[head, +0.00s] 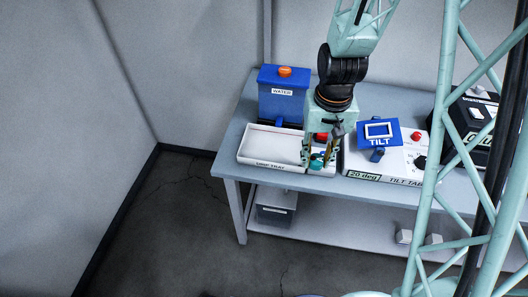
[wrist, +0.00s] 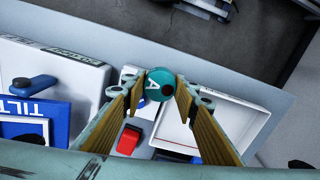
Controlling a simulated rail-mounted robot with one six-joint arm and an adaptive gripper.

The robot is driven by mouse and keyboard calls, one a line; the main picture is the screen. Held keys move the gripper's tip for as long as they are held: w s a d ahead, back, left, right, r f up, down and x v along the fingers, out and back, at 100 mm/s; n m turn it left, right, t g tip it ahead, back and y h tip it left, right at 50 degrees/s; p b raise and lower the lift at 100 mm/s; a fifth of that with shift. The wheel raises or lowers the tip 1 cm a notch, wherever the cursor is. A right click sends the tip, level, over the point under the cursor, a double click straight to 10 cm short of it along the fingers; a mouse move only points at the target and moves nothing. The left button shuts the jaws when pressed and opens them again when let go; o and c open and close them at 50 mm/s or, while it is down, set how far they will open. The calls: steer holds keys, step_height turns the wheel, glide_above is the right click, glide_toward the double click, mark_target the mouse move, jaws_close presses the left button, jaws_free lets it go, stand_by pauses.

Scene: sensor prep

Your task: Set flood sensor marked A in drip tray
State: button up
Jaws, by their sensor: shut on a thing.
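The flood sensor marked A (wrist: 153,88) is a small round teal piece with a dark spot, seen between the fingertips in the wrist view. My gripper (wrist: 160,88) is shut on it. In the head view my gripper (head: 318,157) points down at the front of the bench, just right of the drip tray, with the teal sensor (head: 317,163) low between its fingers. I cannot tell whether the sensor touches the surface below. The drip tray (head: 270,166) is white, shallow and empty where visible; in the wrist view it (wrist: 252,130) lies right of the sensor.
A blue WATER tank (head: 283,105) with an orange cap stands behind the tray. A white tilt table (head: 375,174) with a blue TILT display (head: 379,139) is close on the right. A red part (wrist: 128,139) lies behind the gripper. A black box stands farther right.

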steer(key=shift+a, duration=0.35)
steer(key=shift+a, duration=0.1)
stand_by(0.4)
glide_above(275, 149)
steer(key=shift+s+d+f, duration=0.25)
steer(key=shift+s+f, duration=0.15)
steer(key=shift+f, duration=0.35)
steer(key=shift+w+a, duration=0.2)
steer(key=shift+a, duration=0.05)
steer(key=shift+w+a+f, duration=0.1)
steer(key=shift+f, duration=0.15)
steer(key=shift+f+b, duration=0.35)
steer(key=shift+f, duration=1.15)
steer(key=shift+f, duration=0.15)
